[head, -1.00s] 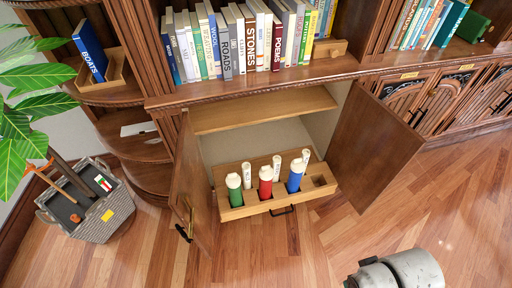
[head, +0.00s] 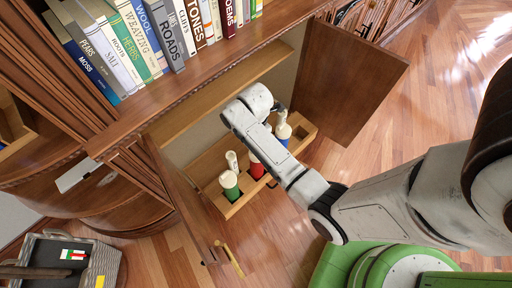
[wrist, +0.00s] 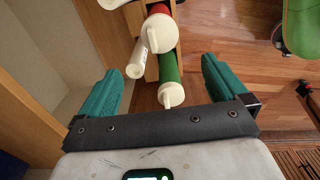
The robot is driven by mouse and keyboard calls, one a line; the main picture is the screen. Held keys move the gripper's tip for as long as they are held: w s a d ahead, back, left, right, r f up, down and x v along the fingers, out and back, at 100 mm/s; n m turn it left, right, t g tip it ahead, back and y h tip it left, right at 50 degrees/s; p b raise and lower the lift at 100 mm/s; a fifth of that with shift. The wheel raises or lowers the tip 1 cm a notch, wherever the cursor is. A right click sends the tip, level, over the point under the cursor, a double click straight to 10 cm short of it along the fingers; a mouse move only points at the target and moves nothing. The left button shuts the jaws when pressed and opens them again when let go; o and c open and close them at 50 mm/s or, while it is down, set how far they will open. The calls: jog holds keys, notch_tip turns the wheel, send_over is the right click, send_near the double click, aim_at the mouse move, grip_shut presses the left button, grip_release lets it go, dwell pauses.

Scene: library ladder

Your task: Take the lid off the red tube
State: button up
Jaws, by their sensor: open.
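The red tube (head: 256,168) stands in the wooden rack of the open cabinet, partly hidden by my arm in the head view. In the wrist view the red tube (wrist: 159,9) shows at the top, its white lid (wrist: 155,34) on it. The green tube (head: 233,192) with its white lid is left of it, and the blue tube (head: 284,141) with its white lid right of it. My gripper (wrist: 160,66) is open, with teal fingers. The lids of red and green show between and beyond the fingers, and nothing is held. In the head view the gripper is mostly hidden behind my arm.
The left cabinet door (head: 187,205) and right door (head: 350,75) stand open around the rack (head: 234,208). A shelf (head: 225,92) lies above it. White cylinders such as one (head: 232,160) stand behind the tubes. A grey basket (head: 55,262) is at lower left.

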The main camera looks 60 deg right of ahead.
notch_tip(320, 180, down, 10)
jog(key=shift+d+f+b, duration=0.15)
jog(key=shift+f+b, duration=0.05)
jog(key=shift+b, duration=0.85)
jog(key=shift+c, duration=0.3)
jog(key=c, duration=1)
